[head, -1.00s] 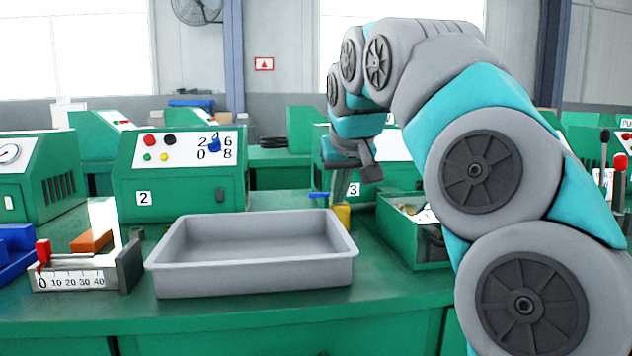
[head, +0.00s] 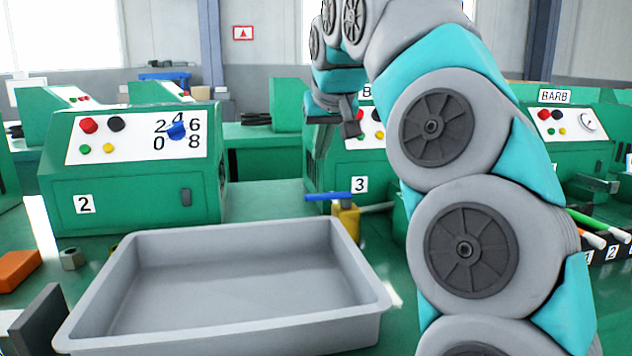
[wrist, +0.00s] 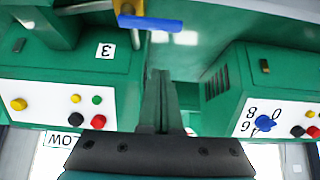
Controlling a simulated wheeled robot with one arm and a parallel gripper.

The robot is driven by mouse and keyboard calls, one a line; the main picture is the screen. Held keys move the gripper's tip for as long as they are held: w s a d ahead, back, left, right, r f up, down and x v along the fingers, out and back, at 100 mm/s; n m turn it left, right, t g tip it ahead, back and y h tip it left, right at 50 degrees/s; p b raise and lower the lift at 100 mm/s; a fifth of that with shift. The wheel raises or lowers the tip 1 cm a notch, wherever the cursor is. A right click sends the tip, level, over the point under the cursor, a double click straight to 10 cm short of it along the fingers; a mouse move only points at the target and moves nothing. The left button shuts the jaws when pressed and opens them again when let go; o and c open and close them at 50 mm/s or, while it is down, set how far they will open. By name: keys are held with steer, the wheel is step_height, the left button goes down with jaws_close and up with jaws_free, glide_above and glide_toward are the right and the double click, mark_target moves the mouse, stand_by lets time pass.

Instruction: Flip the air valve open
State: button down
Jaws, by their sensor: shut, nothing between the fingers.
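The air valve has a yellow body (head: 346,222) with a blue lever (head: 328,196) on top, standing on the bench behind the grey tray's right end. The lever lies flat and points left from the body in the head view. In the wrist view the blue lever (wrist: 152,23) and part of the yellow body (wrist: 126,7) show at the top edge. My gripper (head: 352,128) is above and beyond the valve in the head view, apart from it. Its fingers (wrist: 161,76) are shut and empty, and do not touch the lever.
The grey tray (head: 372,322) fills the near bench. Machine 2 (head: 130,200) stands behind it at left, and machine 3 (head: 330,170) stands behind the valve, close to my gripper. A pale pipe (head: 377,207) runs right from the valve. An orange block (head: 18,268) lies at left.

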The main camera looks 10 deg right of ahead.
steer(key=shift+w+f+p, duration=0.1)
steer(key=shift+w+f, duration=0.25)
steer(key=shift+f, duration=0.95)
steer(key=shift+w+f+p, duration=0.1)
steer(key=shift+w+f, duration=0.3)
steer(key=shift+f, duration=0.9)
steer(key=shift+w+f+p, duration=0.1)
steer(key=shift+w+f, duration=0.25)
steer(key=shift+f, duration=0.95)
